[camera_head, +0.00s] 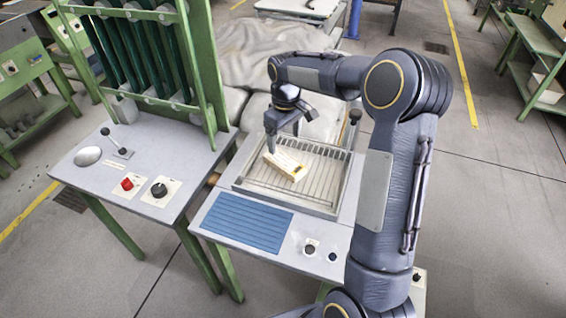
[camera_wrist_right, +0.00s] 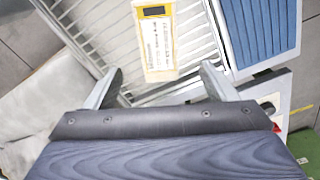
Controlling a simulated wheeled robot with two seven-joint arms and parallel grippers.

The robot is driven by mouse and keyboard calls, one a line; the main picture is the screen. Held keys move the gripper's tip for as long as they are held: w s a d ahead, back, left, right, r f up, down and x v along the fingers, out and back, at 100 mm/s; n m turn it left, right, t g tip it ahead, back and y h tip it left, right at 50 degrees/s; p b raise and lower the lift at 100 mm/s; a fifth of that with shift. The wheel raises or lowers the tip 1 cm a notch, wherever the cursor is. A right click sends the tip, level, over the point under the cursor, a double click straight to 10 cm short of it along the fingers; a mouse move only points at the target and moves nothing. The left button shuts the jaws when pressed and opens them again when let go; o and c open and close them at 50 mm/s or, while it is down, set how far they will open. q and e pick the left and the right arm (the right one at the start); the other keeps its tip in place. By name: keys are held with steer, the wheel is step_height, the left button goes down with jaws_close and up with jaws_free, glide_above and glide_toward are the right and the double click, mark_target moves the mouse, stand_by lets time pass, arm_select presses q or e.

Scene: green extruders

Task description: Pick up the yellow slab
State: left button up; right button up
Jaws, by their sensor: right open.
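A pale yellow slab (camera_head: 286,165) with a deeper yellow end lies on the metal grate (camera_head: 325,172) of the right-hand table. In the right wrist view the slab (camera_wrist_right: 158,45) shows printed text and a small dark window, with the grate's bars under and beside it. My right gripper (camera_head: 282,143) is over the slab's far left end in the head view, pointing down. In the wrist view its two fingers (camera_wrist_right: 160,82) are spread wide, with the slab's near end between and just beyond them; nothing is gripped. My left gripper is not in view.
The grate has a raised metal frame. A blue ribbed mat (camera_head: 240,222) and knobs (camera_head: 310,248) are on the table in front. A left table (camera_head: 95,160) holds a red button, a black knob and a lever, with a green frame (camera_head: 205,70) behind. Grey sacks (camera_head: 245,55) lie behind.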

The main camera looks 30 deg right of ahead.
mark_target(285, 161)
step_height(285, 161, down, 9)
steer(key=shift+w+d+p, duration=0.1)
steer(key=shift+w+p, duration=0.05)
steer(key=shift+p, duration=0.5)
steer(key=shift+c, duration=0.2)
steer(key=shift+r, duration=0.1)
steer(key=c, duration=1.3)
